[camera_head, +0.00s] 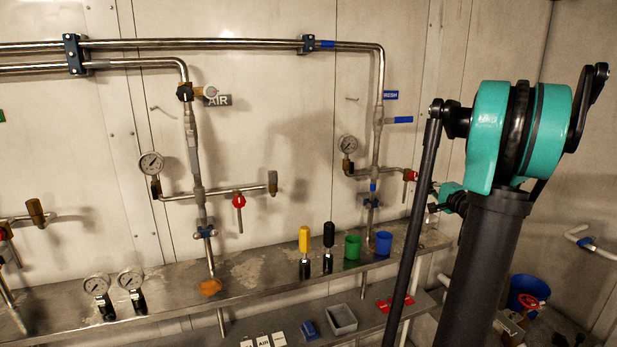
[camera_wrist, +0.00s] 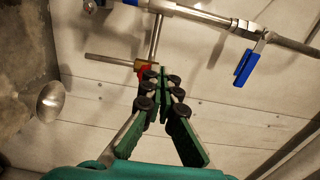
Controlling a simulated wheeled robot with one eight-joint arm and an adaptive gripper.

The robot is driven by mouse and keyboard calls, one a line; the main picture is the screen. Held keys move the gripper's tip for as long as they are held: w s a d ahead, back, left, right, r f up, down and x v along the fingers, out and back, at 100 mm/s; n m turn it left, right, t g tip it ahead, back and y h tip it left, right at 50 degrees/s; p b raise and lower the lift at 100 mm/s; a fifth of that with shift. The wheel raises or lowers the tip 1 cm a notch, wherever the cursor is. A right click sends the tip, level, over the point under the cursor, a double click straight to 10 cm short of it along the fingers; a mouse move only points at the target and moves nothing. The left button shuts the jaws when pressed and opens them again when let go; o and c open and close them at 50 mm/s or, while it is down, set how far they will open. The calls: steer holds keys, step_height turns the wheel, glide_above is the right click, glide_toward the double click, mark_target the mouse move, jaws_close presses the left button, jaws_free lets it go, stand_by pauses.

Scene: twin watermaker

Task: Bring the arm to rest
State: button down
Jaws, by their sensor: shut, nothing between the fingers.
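My arm stands at the right of the head view, with a teal joint at the top, a thick black link and a thinner black rod. A small teal and black part of it shows behind the black link, close to the wall pipes; whether it is the gripper I cannot tell. In the wrist view my gripper (camera_wrist: 161,80) has green fingers that meet at their tips. It is shut and empty. A red-handled valve (camera_wrist: 146,72) shows right behind the fingertips; whether they touch it I cannot tell.
A metal shelf (camera_head: 240,283) runs along the wall, bearing gauges (camera_head: 131,279), a green cup (camera_head: 352,247) and a blue cup (camera_head: 383,243). Wall pipes (camera_head: 200,45) and valves lie left of my arm. A blue-handled valve (camera_wrist: 245,66) shows in the wrist view. A blue bucket (camera_head: 527,293) stands low right.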

steer(key=s+a+f+n+g, duration=0.4)
steer(key=s+a+f, duration=0.2)
steer(key=a, duration=0.3)
steer(key=s+a+f+n+g, duration=0.3)
steer(key=s+a+f, duration=0.3)
steer(key=a, duration=0.4)
steer(key=s+f+n+g+h, duration=0.3)
steer(key=s+f, duration=0.4)
steer(key=s, duration=0.4)
steer(key=s+f+n+g+h, duration=0.2)
steer(key=s+f, duration=0.4)
steer(key=s, duration=0.5)
steer(key=shift+d+f+n+g+h, duration=0.2)
steer(key=shift+f+n+g+h, duration=0.3)
steer(key=shift+n, duration=0.5)
